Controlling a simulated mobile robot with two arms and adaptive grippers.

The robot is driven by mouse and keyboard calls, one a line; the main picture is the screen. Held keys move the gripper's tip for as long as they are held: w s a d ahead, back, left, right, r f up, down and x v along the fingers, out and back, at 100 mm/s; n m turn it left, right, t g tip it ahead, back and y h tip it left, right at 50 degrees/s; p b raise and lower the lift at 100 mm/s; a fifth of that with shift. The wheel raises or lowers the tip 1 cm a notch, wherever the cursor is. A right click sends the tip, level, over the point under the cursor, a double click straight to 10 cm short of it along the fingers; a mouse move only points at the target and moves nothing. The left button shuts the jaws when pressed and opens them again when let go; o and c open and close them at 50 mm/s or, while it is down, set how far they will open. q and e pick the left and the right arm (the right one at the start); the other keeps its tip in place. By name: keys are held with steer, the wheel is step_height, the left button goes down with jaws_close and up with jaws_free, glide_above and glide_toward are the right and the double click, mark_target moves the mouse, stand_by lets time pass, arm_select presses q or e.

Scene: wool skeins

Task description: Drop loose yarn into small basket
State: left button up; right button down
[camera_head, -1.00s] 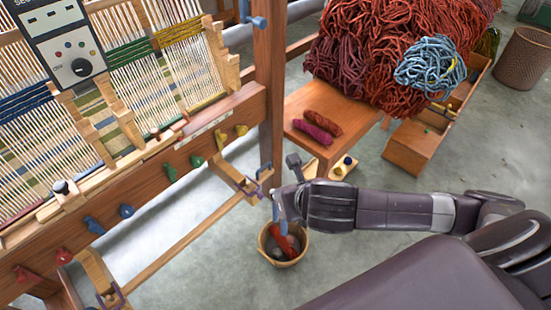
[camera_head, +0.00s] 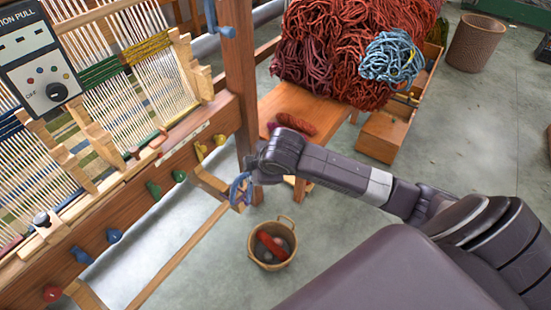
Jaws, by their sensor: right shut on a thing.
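A small round woven basket (camera_head: 256,258) with loop handles stands on the floor. A red skein (camera_head: 271,246) and greyish lumps lie in it. My right gripper (camera_head: 241,190) is up and left of the basket, beside the loom's lower frame. It is shut on a small light-blue thing (camera_head: 239,186), which I cannot tell apart clearly from the fingers and the loom hook there. A red skein (camera_head: 297,124) lies on the wooden bench (camera_head: 283,101), with a purple one partly hidden by my arm. My left gripper is not in view.
The wooden loom (camera_head: 110,210) with coloured pegs fills the left. A wicker bin (camera_head: 476,42) stands at the back right. Floor around the basket is clear.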

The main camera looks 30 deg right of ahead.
steer(key=w+d+f+n+y, duration=0.1)
steer(key=w+d+f+n, duration=0.25)
steer(key=n, duration=0.65)
steer(key=w+d+f+n+y+p, duration=0.1)
steer(key=w+d+f+n, duration=0.15)
steer(key=d+n, duration=0.45)
steer(key=w+d+f+n+y, duration=0.1)
steer(key=w+d+f+n, duration=0.15)
steer(key=n, duration=0.95)
step_height(320, 180, down, 11)
steer(key=s+b, duration=0.1)
steer(key=b, duration=1.2)
steer(key=shift+m, duration=0.3)
steer(key=shift+r, duration=0.15)
